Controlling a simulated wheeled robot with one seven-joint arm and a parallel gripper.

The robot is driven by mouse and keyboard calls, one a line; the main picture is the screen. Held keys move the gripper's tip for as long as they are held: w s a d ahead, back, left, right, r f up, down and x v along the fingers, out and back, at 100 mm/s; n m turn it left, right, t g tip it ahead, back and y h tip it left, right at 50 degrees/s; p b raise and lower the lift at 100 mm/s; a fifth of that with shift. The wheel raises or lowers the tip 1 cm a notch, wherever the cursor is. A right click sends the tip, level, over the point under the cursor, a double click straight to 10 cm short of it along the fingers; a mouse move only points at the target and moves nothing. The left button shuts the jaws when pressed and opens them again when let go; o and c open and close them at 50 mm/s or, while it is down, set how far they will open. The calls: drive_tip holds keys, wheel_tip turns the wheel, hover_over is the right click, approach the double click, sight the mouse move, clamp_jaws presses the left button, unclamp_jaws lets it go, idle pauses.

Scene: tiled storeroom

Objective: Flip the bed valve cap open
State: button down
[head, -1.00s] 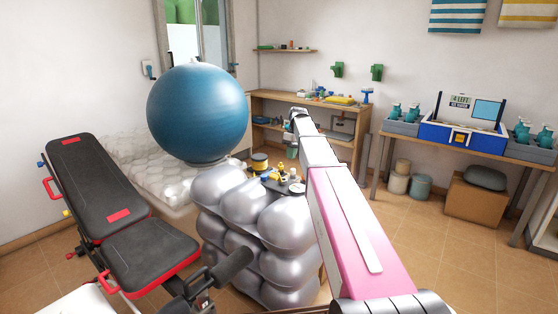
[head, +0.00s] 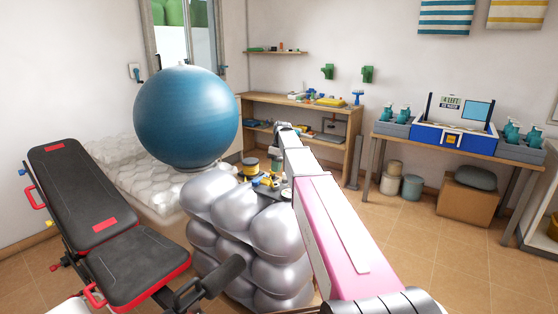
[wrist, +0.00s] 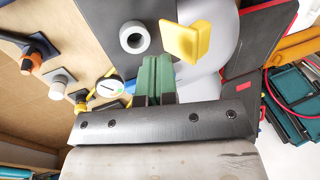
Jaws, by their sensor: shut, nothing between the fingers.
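In the wrist view a dark plate (wrist: 112,22) carries a pale grey ring with a dark hole, which looks like the valve (wrist: 134,37). A yellow tab that looks like its cap (wrist: 188,42) stands up to the right of the ring. I cannot tell whether they are joined. My gripper (wrist: 155,72) has green fingers pressed together, empty, with tips just below the ring and left of the tab in the picture. Contact with the tab is not clear. In the head view my gripper hangs over fittings at the back of the silver inflated cushions (head: 230,205); the valve is too small there.
A blue ball (head: 186,118) sits behind the cushions on a clear padded mattress (head: 130,165). A black and red bench (head: 125,240) stands at left. Several small fittings, including a white dial (wrist: 109,87), lie left of the fingers.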

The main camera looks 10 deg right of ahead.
sight(267, 184)
drive_tip(key=shift+s+a+f, duration=0.25)
drive_tip(key=shift+s+a, duration=0.6)
drive_tip(key=shift+s, duration=0.05)
drive_tip(key=shift+s+a+t+h, duration=0.55)
drive_tip(key=shift+s+t+h, duration=0.15)
drive_tip(key=shift+t+h, duration=0.4)
drive_tip(key=shift+s+a+f, duration=0.1)
drive_tip(key=shift+a+f, duration=0.05)
drive_tip(key=shift+a, duration=0.1)
drive_tip(key=shift+d, duration=0.1)
